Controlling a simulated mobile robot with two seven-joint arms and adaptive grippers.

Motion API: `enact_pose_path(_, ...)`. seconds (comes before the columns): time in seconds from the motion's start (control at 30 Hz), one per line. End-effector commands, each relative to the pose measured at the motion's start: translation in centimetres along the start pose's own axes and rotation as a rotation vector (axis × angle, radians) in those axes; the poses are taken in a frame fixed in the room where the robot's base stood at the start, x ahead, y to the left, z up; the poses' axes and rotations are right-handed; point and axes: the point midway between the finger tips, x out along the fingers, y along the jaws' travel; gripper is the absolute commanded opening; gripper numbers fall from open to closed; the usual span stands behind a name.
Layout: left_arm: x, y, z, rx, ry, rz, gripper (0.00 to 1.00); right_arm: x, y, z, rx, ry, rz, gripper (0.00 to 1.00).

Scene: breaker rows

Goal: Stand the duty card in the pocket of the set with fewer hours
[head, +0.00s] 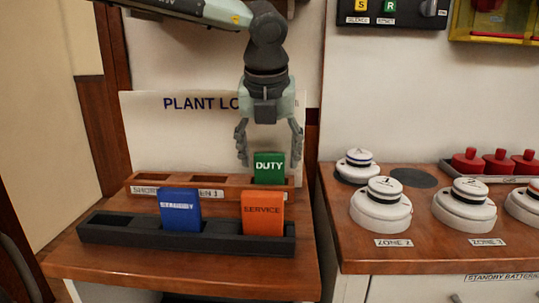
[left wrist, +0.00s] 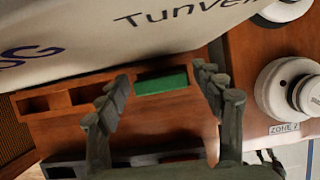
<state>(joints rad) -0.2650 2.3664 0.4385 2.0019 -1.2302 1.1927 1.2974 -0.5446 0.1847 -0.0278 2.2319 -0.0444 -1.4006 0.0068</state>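The green duty card (head: 269,168), marked DUTY, stands upright in the right-hand pocket of the wooden rack (head: 150,184). My left gripper (head: 269,156) is open above it, one finger on each side. In the left wrist view the card's green top edge (left wrist: 162,81) lies between the open fingertips (left wrist: 163,77), with a gap on both sides. The other two pockets of the wooden rack look empty. The plant log board (head: 150,125) stands behind; my arm hides part of its writing, and I can read no hours. My right gripper is out of view.
In front, a black rack (head: 105,231) holds a blue card (head: 180,212), seemingly marked STANDBY, and an orange SERVICE card (head: 262,214). Its left pocket looks empty. On the right counter are white detectors (head: 381,206) and red domed items (head: 498,162).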

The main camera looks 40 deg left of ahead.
Motion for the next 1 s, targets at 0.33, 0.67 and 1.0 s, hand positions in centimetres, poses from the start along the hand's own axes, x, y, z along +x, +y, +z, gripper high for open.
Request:
enact_pose_path(0.33, -0.2, 0.0, 0.1, 0.000, 0.000, 0.000, 0.70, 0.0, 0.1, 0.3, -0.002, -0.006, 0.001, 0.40)
enact_pose_path(0.67, -5.5, -0.1, 0.3, -0.002, -0.007, -0.001, 0.70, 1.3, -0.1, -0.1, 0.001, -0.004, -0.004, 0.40)
enact_pose_path(1.0, -11.4, 0.0, 0.2, -0.001, -0.003, 0.001, 0.70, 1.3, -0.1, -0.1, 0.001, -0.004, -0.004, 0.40)
